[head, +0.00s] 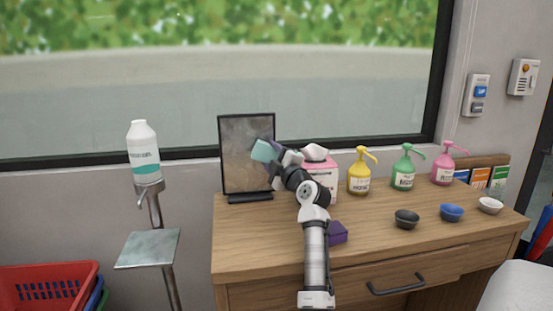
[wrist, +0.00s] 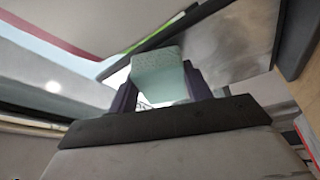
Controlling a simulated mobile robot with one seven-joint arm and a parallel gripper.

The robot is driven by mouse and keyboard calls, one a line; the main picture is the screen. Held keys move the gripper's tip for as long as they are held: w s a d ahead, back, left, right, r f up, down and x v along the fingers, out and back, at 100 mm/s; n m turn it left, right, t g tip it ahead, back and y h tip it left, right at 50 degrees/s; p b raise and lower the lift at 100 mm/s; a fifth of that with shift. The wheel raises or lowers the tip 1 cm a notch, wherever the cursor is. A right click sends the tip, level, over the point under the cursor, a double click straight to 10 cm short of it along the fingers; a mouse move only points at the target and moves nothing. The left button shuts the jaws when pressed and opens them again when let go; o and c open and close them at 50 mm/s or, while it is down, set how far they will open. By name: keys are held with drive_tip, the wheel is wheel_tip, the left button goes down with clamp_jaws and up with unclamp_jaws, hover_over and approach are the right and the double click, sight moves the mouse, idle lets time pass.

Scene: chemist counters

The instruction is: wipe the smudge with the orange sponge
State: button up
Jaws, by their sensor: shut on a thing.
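My gripper (head: 271,158) is shut on a pale teal sponge-like block (head: 262,150). The block also shows between the two dark purple fingers in the wrist view (wrist: 158,75). No orange sponge shows in either view. A dark-framed upright panel (head: 238,150) stands at the left back of the wooden counter, with a cloudy grey-brown smudged face. The panel's smudged face also shows in the wrist view (wrist: 232,45). The block is in front of the panel's right side; I cannot tell whether it touches. My gripper hides part of the panel's right edge.
A purple block (head: 337,233) lies on the counter (head: 370,235) beside my arm. A pink-and-white container (head: 320,178) stands just right of my gripper. Yellow (head: 359,175), green (head: 403,172) and pink (head: 443,168) pump bottles and small bowls (head: 452,212) are further right.

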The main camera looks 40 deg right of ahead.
drive_tip(key=shift+y, duration=0.4)
drive_tip(key=w+a+f, duration=0.1)
drive_tip(key=w+a, duration=0.1)
drive_tip(key=a, duration=0.1)
drive_tip(key=shift+w+f, duration=0.35)
drive_tip(key=shift+f, duration=0.05)
drive_tip(key=s+a, duration=0.1)
drive_tip(key=s+b, duration=0.1)
drive_tip(key=s, duration=0.1)
drive_tip(key=s+a, duration=0.1)
drive_tip(key=shift+s+a+f, duration=0.2)
drive_tip(key=shift+a+f, duration=0.1)
drive_tip(key=shift+a, duration=0.05)
drive_tip(key=shift+b, duration=0.3)
drive_tip(key=shift+s+a+r+b, duration=0.15)
drive_tip(key=shift+s+a+b, duration=0.3)
drive_tip(key=shift+s, duration=0.25)
drive_tip(key=shift+s+a+r+b, duration=0.1)
drive_tip(key=shift+s+a+b, duration=0.3)
drive_tip(key=shift+s, duration=0.3)
drive_tip(key=shift+d, duration=0.1)
